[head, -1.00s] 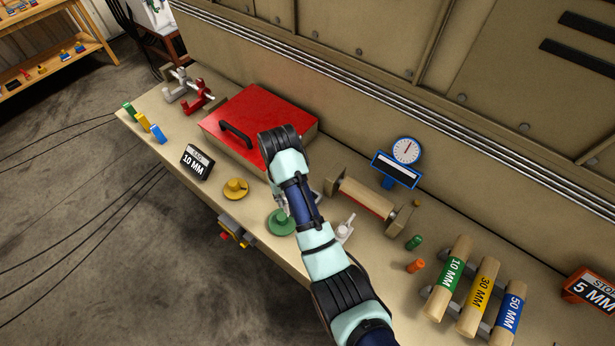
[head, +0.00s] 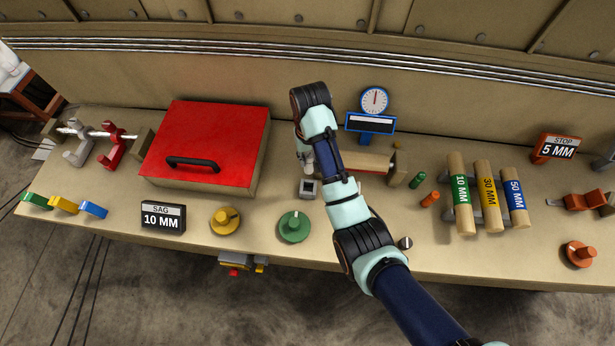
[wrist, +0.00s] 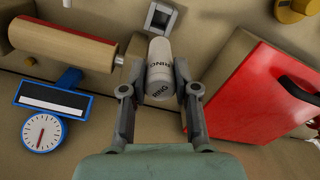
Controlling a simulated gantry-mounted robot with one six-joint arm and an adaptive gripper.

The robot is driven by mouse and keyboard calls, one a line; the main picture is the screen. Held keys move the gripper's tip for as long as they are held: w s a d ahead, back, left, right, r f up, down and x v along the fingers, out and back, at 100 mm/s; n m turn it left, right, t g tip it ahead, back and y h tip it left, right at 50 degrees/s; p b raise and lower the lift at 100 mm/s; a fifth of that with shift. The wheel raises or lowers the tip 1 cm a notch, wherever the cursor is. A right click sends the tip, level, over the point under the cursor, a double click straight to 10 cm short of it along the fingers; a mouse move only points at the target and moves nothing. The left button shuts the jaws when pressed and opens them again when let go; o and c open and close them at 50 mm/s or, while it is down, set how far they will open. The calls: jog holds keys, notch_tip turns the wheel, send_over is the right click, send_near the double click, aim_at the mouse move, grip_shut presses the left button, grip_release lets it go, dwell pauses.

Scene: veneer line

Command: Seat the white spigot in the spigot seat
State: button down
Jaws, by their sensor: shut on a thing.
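The white spigot (wrist: 160,72) is a pale cylinder with dark lettering. In the wrist view my gripper (wrist: 159,82) is shut on it, one finger on each side. The spigot seat (wrist: 158,18) is a grey square block with a dark opening, just beyond the spigot's far end in that view. The spigot looks outside the opening; the exact gap cannot be told. In the head view the seat (head: 308,188) stands on the bench just below my gripper (head: 308,160), whose fingers and load are small and partly hidden by my arm.
A red-lidded box (head: 208,145) stands left of the seat. A wooden roller (head: 360,161) and a blue-framed dial gauge (head: 372,110) are to the right and behind. Green (head: 294,227) and yellow (head: 224,221) knobs sit at the bench front.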

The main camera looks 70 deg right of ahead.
aim_at(309, 164)
notch_tip(309, 164, down, 16)
jog(key=b, duration=0.3)
jog(key=shift+r, duration=0.2)
jog(key=shift+f, duration=0.1)
jog(key=c, duration=0.9)
grip_release()
jog(key=shift+o, duration=0.2)
notch_tip(309, 164, up, 12)
jog(key=shift+r+p, duration=0.15)
jog(key=shift+p, duration=0.75)
